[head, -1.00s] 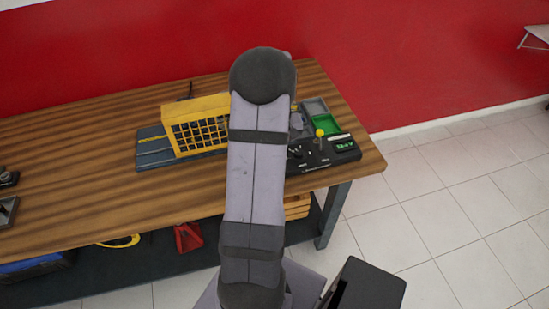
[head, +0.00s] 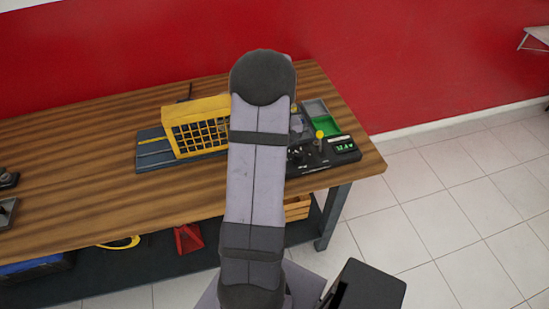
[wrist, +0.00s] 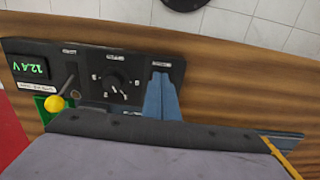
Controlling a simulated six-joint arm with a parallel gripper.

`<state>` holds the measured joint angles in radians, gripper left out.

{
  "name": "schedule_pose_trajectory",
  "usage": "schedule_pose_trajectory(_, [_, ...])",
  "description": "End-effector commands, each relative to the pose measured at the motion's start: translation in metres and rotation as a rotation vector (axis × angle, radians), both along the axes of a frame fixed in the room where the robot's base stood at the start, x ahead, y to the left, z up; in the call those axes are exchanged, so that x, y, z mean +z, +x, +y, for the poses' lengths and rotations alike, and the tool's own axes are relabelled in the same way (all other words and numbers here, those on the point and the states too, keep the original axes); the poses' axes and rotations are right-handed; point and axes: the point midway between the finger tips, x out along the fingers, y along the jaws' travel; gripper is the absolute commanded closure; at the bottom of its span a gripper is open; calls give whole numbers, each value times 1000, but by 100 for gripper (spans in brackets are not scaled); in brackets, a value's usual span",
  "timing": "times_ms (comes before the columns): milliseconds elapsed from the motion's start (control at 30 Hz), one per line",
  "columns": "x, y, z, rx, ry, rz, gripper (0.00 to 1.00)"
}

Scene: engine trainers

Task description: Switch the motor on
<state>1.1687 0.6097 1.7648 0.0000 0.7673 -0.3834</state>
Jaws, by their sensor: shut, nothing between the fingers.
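The black control panel (head: 325,160) lies at the right end of the bench, partly hidden by my arm. In the wrist view the panel (wrist: 20,48) has a lit green display (wrist: 30,69) reading 12.4 V, a lever with a yellow ball (wrist: 55,103), and a rotary knob (wrist: 115,83). My gripper (wrist: 161,76) shows as two blue-grey fingers, shut with nothing between them. They are over the panel's end beside the knob, under a small label, and hide what is there. I cannot tell whether they touch it. The gripper is hidden in the head view.
A yellow mesh guard (head: 195,125) stands on a dark base (head: 152,150) left of my arm. Grey and green trays (head: 325,122) sit behind the panel. A red wall (head: 430,60) is behind.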

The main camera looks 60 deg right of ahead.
Motion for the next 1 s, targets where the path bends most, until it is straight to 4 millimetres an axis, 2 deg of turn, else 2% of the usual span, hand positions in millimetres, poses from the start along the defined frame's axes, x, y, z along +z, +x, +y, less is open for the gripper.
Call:
schedule_pose_trajectory(100, [12,0,0,0,-1,-1,100])
schedule_pose_trajectory(700, [55,0,0,0,-1,-1,100])
schedule_pose_trajectory(1000, [62,0,0,0,0,0,100])
